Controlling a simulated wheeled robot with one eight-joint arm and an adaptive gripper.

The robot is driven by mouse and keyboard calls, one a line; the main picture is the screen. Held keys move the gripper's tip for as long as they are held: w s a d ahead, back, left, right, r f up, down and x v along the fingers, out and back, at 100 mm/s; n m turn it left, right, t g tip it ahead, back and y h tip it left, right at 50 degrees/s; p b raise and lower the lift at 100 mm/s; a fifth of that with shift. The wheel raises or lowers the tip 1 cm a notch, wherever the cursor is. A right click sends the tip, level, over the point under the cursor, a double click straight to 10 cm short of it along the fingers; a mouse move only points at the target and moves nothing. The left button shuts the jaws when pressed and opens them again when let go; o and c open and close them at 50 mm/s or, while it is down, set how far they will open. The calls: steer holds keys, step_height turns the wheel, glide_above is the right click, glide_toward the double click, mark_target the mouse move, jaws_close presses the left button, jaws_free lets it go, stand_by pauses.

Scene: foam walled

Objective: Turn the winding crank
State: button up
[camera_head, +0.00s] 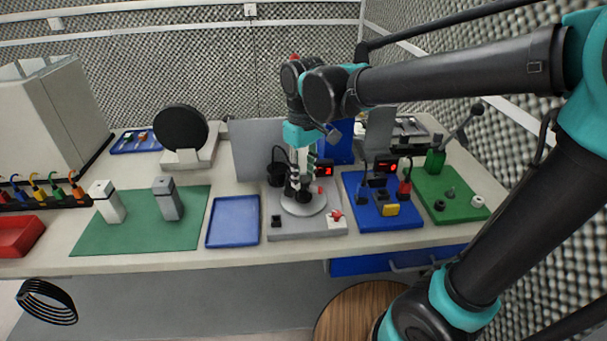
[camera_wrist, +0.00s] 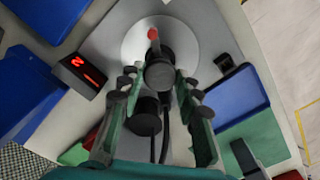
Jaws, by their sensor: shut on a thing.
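The winding crank is a pale round disc (camera_head: 303,208) on a grey base plate (camera_head: 290,231), with a dark upright knob and a small red part. In the wrist view the disc (camera_wrist: 133,42) lies ahead of my fingers, with the round dark knob (camera_wrist: 159,75) between the fingertips and the red part (camera_wrist: 153,34) beyond it. My gripper (camera_head: 303,186) points down over the disc and is shut on the dark knob. It also shows in the wrist view (camera_wrist: 158,82). The fingers hide part of the crank in the head view.
A display with red digits (camera_head: 325,171) stands behind the crank, close to my gripper. A dark cup-like part (camera_head: 276,174) with a cable is to its left. A blue tray (camera_head: 233,222) lies left, and a blue panel (camera_head: 385,216) with a yellow block lies right.

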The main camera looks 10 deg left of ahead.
steer(key=shift+m, duration=14.2)
steer(key=shift+m, duration=0.6)
steer(key=o, duration=1.2)
steer(key=shift+c, duration=0.2)
